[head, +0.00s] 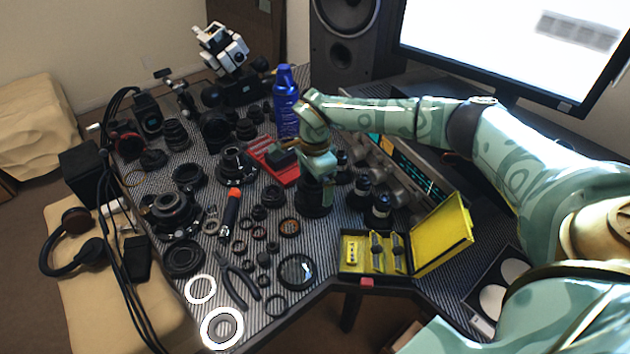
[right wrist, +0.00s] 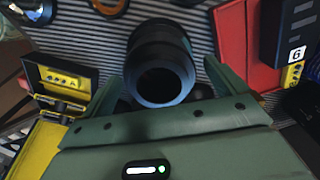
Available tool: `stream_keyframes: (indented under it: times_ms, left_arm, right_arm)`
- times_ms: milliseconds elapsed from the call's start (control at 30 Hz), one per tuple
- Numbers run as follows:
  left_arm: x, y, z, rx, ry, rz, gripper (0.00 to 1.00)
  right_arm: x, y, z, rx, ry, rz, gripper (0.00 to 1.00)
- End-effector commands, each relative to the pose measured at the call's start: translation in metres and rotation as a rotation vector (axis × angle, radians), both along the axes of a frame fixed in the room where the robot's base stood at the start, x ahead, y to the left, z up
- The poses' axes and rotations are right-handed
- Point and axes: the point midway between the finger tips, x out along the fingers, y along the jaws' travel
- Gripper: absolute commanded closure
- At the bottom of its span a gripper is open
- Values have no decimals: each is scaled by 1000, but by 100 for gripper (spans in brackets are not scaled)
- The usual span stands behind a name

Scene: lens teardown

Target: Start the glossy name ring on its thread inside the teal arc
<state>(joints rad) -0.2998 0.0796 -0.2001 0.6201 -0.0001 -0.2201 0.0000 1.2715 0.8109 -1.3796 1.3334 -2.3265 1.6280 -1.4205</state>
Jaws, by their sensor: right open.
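My right gripper (head: 316,188) points down over an upright black lens barrel (head: 313,205) near the middle of the table. In the right wrist view its fingers (right wrist: 166,85) stand open on either side of the barrel (right wrist: 160,68), whose dark round opening faces the camera. I cannot tell whether either finger touches it. I cannot pick out the glossy name ring for certain among the several loose rings. My left gripper is not in view.
An open yellow case (head: 375,268) stands right of the barrel at the front edge. A red tray (head: 275,160) and a blue bottle (head: 286,100) are behind. Pliers (head: 240,282), an orange-tipped screwdriver (head: 230,210) and two white rings (head: 222,312) lie left. The tabletop is crowded.

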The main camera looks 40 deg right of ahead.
Motion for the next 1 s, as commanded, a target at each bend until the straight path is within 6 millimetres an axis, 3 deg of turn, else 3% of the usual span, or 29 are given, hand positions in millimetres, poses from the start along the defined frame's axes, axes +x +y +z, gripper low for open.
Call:
stream_keyframes:
  times_ms: [500, 700, 1000]
  left_arm:
    - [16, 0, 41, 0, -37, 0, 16]
    - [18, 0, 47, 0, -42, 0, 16]
    - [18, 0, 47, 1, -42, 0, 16]
  right_arm:
    - [1, -1, 129, -1, -6, -1, 3]
    - [0, 0, 154, 1, -2, 0, 3]
    - [0, 0, 158, 0, 0, 0, 3]
